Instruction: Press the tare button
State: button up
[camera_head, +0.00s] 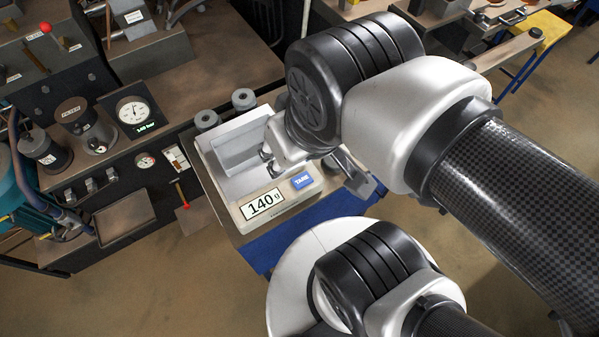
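A scale (272,218) with a pale housing stands on a small stand with a blue front. Its display (263,203) reads 140 g. The blue tare button (302,180) is on the front panel, right of the display, with its label visible. A grey tray (243,143) sits on top of the scale. My gripper (305,158) is above the right part of the scale, just behind the button in the picture. The arm's wrist hides much of the gripper, and its fingertips are not clear. I cannot tell whether it touches anything.
Grey discs (243,98) lie behind the scale. A dark machine bench with a round gauge (133,110) stands at the left. A red-knobbed lever (47,29) rises at the upper left. Open floor shows at the lower left. A yellow table (545,27) is at the upper right.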

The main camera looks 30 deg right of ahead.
grip_shut()
dwell(1.4)
